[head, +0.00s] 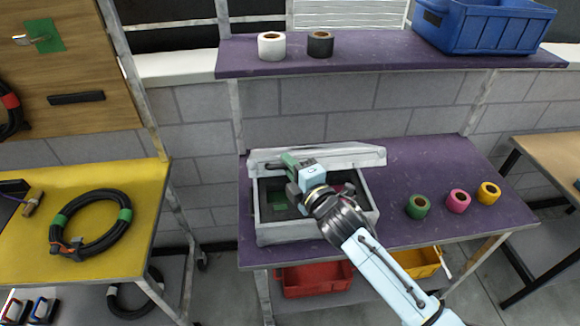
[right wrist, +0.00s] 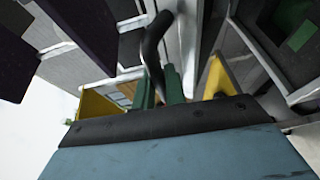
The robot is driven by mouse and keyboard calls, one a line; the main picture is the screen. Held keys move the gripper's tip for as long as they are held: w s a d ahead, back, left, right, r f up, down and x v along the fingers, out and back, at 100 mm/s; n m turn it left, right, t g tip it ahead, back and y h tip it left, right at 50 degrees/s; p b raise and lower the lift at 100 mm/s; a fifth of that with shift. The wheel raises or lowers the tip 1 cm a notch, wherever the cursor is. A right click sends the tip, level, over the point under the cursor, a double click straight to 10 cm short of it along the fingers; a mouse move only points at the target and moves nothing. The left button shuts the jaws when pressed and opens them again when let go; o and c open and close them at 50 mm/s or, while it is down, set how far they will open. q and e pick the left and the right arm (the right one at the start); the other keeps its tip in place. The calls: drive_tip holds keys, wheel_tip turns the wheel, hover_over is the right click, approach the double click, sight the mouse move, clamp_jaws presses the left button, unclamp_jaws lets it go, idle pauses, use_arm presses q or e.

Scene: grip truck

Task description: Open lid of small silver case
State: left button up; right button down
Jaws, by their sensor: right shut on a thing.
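The small silver case (head: 288,232) stands on the purple workbench, and its dark inside shows from above. Its pale lid (head: 350,156) is raised along the back, seen nearly edge-on. My right gripper (head: 291,161) reaches over the case to the lid, its green fingertips at the lid's front. In the right wrist view, the right gripper (right wrist: 165,88) is shut on a curved black handle (right wrist: 154,42); the handle's join to the lid is hard to make out. The case's inside, with a green patch (right wrist: 302,34), shows at upper right. My left gripper is out of view.
Green (head: 418,206), pink (head: 458,200) and yellow (head: 488,193) tape rolls stand right of the case. A shelf above holds white (head: 271,46) and black (head: 320,44) rolls and a blue crate (head: 490,28). A yellow table (head: 110,262) with a coiled cable stands left.

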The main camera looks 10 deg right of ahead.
drive_tip(key=c, duration=1.7)
unclamp_jaws()
drive_tip(key=shift+c, duration=0.2)
drive_tip(key=shift+s, duration=0.15)
drive_tip(key=b+v, duration=0.1)
drive_tip(key=v, duration=1.2)
drive_tip(key=shift+s, duration=0.1)
